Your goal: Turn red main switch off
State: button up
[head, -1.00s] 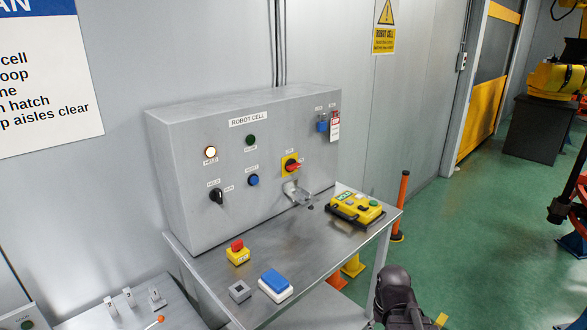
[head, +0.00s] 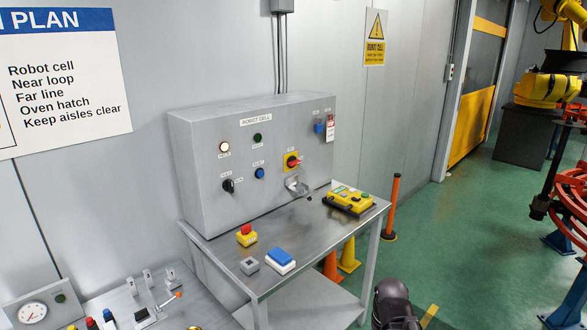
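The red main switch (head: 293,161) is a red rotary handle on a yellow square plate, on the front of the grey ROBOT CELL box (head: 213,148). Its handle looks roughly level, pointing right; the small label's text is too small to read. My gripper is not in view. Only a dark rounded part, apparently of my own arm, shows at the bottom edge, low and to the right of the table and well apart from the switch.
A grey metal bracket (head: 297,186) sticks out below the switch. A yellow pendant (head: 349,199), a red-topped button box (head: 246,236) and a blue-topped block (head: 281,258) lie on the metal table (head: 238,248). Orange posts and cones stand nearby.

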aim_at(292, 161)
jog(key=u, duration=0.3)
jog(key=i, duration=1.1)
jog(key=z, duration=0.4)
